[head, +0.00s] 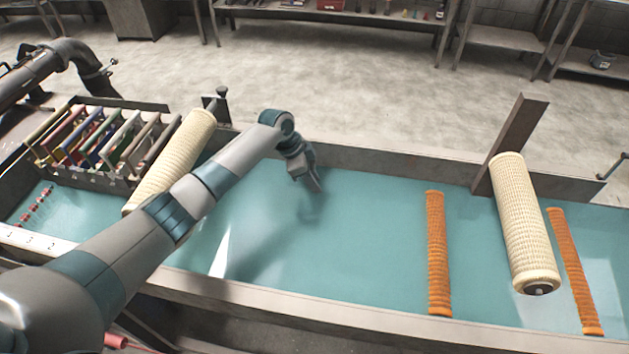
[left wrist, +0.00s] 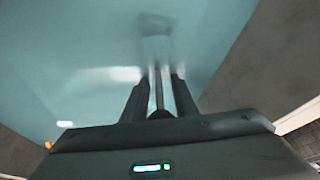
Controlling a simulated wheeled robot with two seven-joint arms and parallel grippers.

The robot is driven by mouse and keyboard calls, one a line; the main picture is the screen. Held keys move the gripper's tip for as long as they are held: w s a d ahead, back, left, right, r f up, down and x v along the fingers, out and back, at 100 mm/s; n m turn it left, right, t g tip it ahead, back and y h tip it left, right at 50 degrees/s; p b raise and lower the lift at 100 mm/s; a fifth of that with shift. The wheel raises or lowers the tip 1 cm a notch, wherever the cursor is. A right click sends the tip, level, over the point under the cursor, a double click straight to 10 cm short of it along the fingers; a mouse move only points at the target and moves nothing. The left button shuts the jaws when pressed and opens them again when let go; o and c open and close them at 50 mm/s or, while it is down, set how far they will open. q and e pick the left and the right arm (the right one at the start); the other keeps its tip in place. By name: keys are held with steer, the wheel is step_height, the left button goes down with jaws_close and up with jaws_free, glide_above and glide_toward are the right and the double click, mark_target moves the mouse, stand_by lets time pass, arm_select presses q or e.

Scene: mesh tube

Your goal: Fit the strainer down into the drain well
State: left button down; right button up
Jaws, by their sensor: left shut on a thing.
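My left gripper (head: 312,184) hangs over the middle of the teal-floored trough (head: 370,240), near its far wall. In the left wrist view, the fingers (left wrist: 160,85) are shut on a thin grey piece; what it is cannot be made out. A cream mesh tube (head: 525,225) lies on the right, sloping up towards a dark upright plate. Another cream mesh tube (head: 172,160) lies on the left, partly behind my left arm. I cannot pick out a strainer or a drain well for certain. My right gripper is not in view.
A rack (head: 92,145) of coloured frames stands at the left, with a row of small red pieces (head: 35,205) near it. Orange ribbed strips (head: 438,255) (head: 574,270) lie on the right. The dark plate (head: 513,145) rises at the far wall. The trough's middle floor is clear.

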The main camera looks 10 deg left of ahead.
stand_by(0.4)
arm_select(q)
steer(key=c, duration=1.3)
jaws_free()
steer(key=shift+c, duration=0.2)
steer(key=shift+p+v, duration=0.75)
steer(key=p+v, duration=1.1)
steer(key=v, duration=0.5)
steer(key=shift+p, duration=0.35)
steer(key=shift+f, duration=0.15)
